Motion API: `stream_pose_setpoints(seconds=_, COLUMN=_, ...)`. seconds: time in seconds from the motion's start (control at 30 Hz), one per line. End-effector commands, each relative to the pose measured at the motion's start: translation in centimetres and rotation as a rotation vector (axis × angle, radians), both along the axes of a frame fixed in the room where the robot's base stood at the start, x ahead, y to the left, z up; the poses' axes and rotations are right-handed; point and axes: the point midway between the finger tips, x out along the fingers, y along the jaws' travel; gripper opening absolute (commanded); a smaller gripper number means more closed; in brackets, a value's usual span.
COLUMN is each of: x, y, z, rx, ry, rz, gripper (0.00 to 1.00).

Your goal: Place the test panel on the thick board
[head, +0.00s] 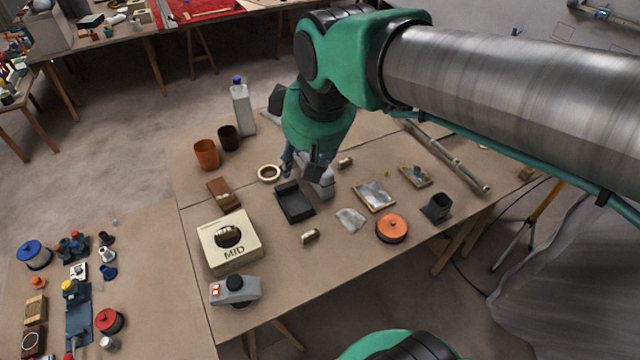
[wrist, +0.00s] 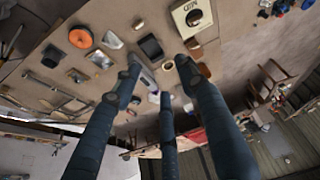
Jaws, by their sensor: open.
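My gripper (head: 304,166) is open and empty above the middle of the brown table in the head view. Its three spread fingers (wrist: 162,76) show in the wrist view. A larger flat grey panel with a tan border (head: 375,195) lies right of the gripper; it also shows in the wrist view (wrist: 100,58). A smaller similar piece (head: 415,175) lies farther right. I cannot tell which of these is the test panel or the thick board. A brown block (head: 223,193) lies left of the gripper. A whitish object (head: 325,187) is partly hidden behind the fingers.
A black tray (head: 294,204), a tape ring (head: 269,173) and an irregular silver piece (head: 350,220) lie near the gripper. A MID box (head: 232,252), an orange disc (head: 391,229), a dark holder (head: 437,208) and a tall bottle (head: 242,108) stand around.

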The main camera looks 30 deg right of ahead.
Motion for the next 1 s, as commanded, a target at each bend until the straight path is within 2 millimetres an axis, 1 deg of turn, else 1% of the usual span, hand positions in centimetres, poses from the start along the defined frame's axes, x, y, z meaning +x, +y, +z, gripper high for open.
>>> stream_pose_setpoints(seconds=0.03, x=-1.3, y=-0.2, z=-0.1, rx=0.009, ry=-0.011, rz=-0.023, gripper=0.42)
stream_pose_setpoints(seconds=0.2, x=-5.2, y=-0.5, z=-1.0, rx=0.045, ry=-0.040, rz=-0.108, gripper=0.42)
stream_pose_setpoints(seconds=0.3, x=-7.1, y=-0.7, z=-1.6, rx=0.064, ry=-0.053, rz=-0.150, gripper=0.42)
stream_pose_setpoints(seconds=0.4, x=-8.5, y=-0.8, z=-2.1, rx=0.079, ry=-0.064, rz=-0.183, gripper=0.42)
stream_pose_setpoints(seconds=0.5, x=-9.3, y=-0.9, z=-2.5, rx=0.089, ry=-0.071, rz=-0.206, gripper=0.42)
stream_pose_setpoints(seconds=0.6, x=-9.8, y=-0.9, z=-2.7, rx=0.095, ry=-0.074, rz=-0.217, gripper=0.42)
stream_pose_setpoints(seconds=1.0, x=-9.8, y=-1.0, z=-2.9, rx=0.096, ry=-0.075, rz=-0.220, gripper=0.42)
